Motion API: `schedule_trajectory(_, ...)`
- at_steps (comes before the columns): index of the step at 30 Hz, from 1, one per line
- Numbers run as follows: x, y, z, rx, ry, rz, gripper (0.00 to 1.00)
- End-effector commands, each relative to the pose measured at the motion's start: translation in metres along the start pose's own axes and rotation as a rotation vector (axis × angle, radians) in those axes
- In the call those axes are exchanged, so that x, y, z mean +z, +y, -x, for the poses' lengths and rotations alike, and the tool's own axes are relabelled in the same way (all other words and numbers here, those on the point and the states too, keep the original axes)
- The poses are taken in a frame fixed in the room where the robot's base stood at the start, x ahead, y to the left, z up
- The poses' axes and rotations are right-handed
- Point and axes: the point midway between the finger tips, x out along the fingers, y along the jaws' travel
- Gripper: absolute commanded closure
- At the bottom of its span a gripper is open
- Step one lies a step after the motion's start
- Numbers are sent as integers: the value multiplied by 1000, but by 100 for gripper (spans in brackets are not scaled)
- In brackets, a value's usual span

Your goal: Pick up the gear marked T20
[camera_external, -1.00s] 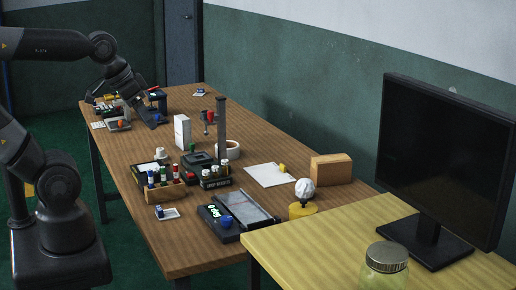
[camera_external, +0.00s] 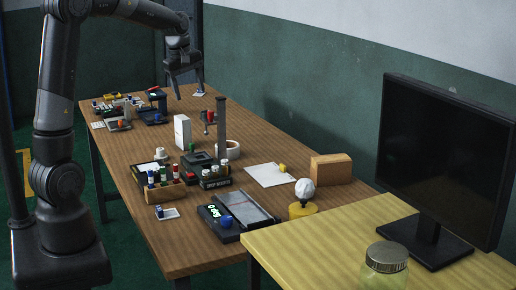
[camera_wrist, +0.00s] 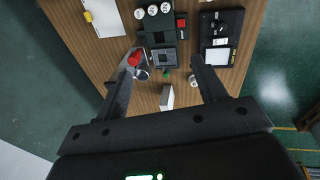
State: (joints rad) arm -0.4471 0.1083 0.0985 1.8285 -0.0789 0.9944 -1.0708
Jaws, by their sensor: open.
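I cannot read a T20 mark on anything in these frames, so I cannot tell which piece is that gear. Small coloured pieces that could be gears are a blue one (camera_external: 226,222) on the black device with a green display, a yellow one (camera_external: 282,167) on the white sheet, and a blue one (camera_external: 158,117) on the far black device. My gripper (camera_external: 189,88) is open and empty, raised above the far part of the wooden table. In the wrist view its spread fingers (camera_wrist: 163,62) look down on the table, with nothing between them held.
A dark tower (camera_external: 222,128) and a white box (camera_external: 182,131) stand mid-table. A monitor (camera_external: 440,160) and jar (camera_external: 386,268) stand on the yellow table.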

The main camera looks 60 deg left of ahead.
Motion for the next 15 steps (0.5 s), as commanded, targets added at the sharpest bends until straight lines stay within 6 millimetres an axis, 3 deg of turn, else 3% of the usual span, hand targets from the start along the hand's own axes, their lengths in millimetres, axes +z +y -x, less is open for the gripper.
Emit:
schedule_trajectory(1, -21, 5, -14, -19, 1, 83, 35)
schedule_trajectory(8, -109, 13, -70, -86, 16, 475, 35)
schedule_trajectory(15, -201, -3, -138, -153, 49, 873, 35)
